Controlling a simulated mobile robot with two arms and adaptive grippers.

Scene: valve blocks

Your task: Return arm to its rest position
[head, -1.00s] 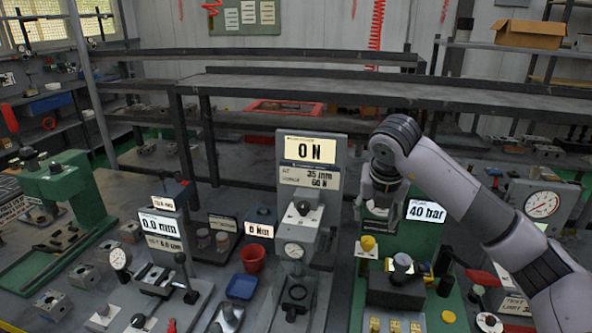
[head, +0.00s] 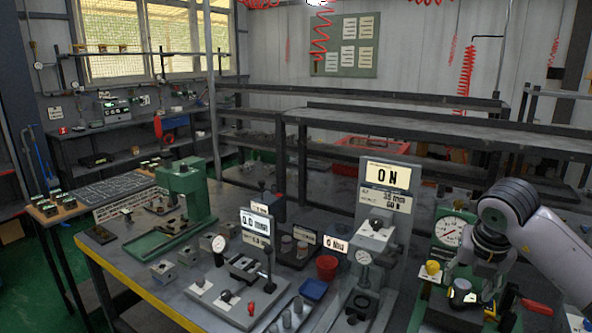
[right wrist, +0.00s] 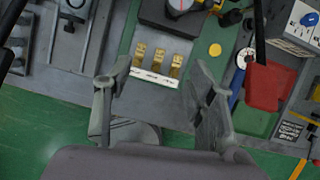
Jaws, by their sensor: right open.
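My right arm comes in from the right edge of the head view, its grey wrist bent downward. My right gripper (head: 476,266) hangs over the green test station, near a dark block (head: 458,304) with a round part on top, and appears empty. In the right wrist view, its two fingers (right wrist: 158,70) are spread wide with nothing between them. My left gripper is not in view.
A grey press with a "0 N" display (head: 388,175) stands left of the arm. A red bin (right wrist: 266,86) lies right of the fingers.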

